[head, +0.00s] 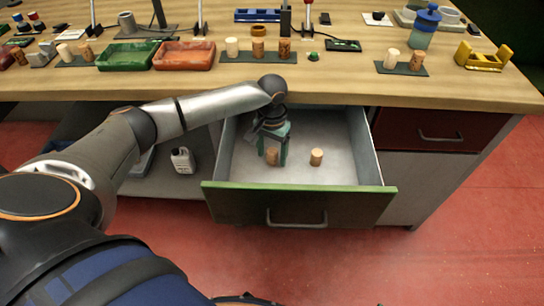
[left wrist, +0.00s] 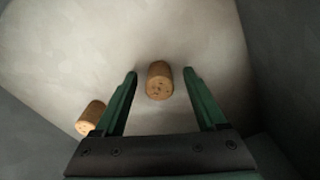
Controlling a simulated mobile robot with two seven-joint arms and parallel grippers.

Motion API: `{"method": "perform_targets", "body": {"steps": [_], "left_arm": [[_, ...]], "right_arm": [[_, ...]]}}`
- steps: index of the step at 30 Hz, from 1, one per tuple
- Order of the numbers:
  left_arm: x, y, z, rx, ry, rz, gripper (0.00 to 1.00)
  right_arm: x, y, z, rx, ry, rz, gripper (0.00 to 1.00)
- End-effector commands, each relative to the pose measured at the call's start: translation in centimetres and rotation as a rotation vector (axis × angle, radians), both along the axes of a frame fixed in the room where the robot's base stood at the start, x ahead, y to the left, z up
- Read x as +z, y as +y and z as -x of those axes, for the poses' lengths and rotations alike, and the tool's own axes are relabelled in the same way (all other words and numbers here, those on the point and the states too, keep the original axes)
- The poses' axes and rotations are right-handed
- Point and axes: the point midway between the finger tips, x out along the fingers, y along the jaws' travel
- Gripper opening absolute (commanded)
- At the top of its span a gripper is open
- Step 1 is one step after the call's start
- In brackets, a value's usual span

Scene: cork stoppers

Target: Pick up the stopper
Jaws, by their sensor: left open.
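Two short cork stoppers stand in the open drawer. One cork stopper (head: 272,158) is at my left gripper's fingers, and the other cork stopper (head: 317,157) stands to the right, apart from the gripper. My left gripper (head: 273,152) points down into the drawer and is open. In the left wrist view the near stopper (left wrist: 159,82) shows between the green fingertips (left wrist: 160,73), with a gap on each side. The other stopper (left wrist: 90,117) lies outside the left finger there, partly hidden by it. My right gripper is not in view.
The drawer (head: 375,190) has a green front edge and grey walls around the gripper. The tabletop (head: 330,88) above holds trays (head: 184,55), more stoppers on dark mats (head: 258,57) and a yellow block (head: 481,62). The drawer floor right of the stoppers is clear.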

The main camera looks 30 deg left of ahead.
Motion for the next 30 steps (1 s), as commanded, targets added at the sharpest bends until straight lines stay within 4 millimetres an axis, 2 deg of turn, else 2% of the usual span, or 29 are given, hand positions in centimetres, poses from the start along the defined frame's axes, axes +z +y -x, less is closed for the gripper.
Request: {"method": "perform_targets", "body": {"steps": [2,21,30], "left_arm": [[0.03,-0.02,0.01,0.000,0.000,0.000,0.73],[0.06,-0.03,0.01,-0.001,0.001,0.000,0.01],[0.06,-0.03,0.01,0.000,0.001,0.000,0.00]], "right_arm": [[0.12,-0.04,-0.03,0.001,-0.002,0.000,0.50],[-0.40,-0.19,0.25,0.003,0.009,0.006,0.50],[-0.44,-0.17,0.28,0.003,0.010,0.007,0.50]]}}
